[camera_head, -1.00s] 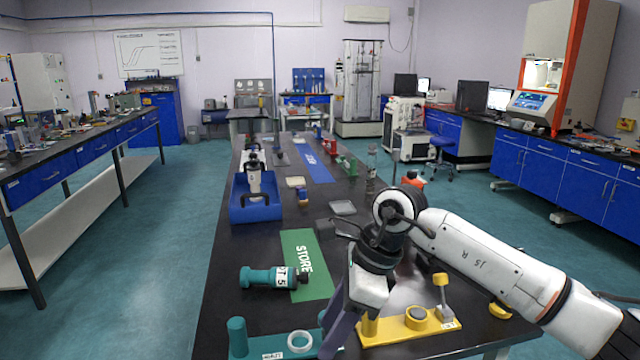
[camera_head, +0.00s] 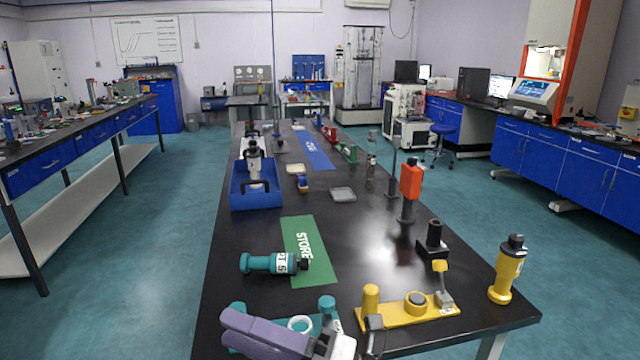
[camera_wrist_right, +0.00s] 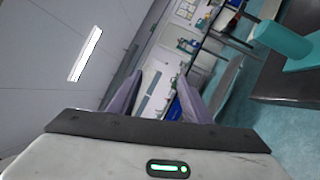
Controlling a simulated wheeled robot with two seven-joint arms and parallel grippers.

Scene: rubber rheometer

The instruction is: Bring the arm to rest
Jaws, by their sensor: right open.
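My right gripper (camera_head: 232,328) is at the bottom edge of the head view, with its purple fingers pointing left over the front edge of the black table (camera_head: 370,265). Its white body and most of my right arm are cut off below the frame. In the right wrist view the two purple fingers (camera_wrist_right: 160,95) stand apart with nothing between them. My left gripper is not in view.
A teal fixture (camera_head: 327,305) with a white ring is just behind the gripper; a teal post (camera_wrist_right: 285,42) shows in the wrist view. Right of it are a yellow fixture (camera_head: 390,316) and a yellow bottle-like piece (camera_head: 507,270).

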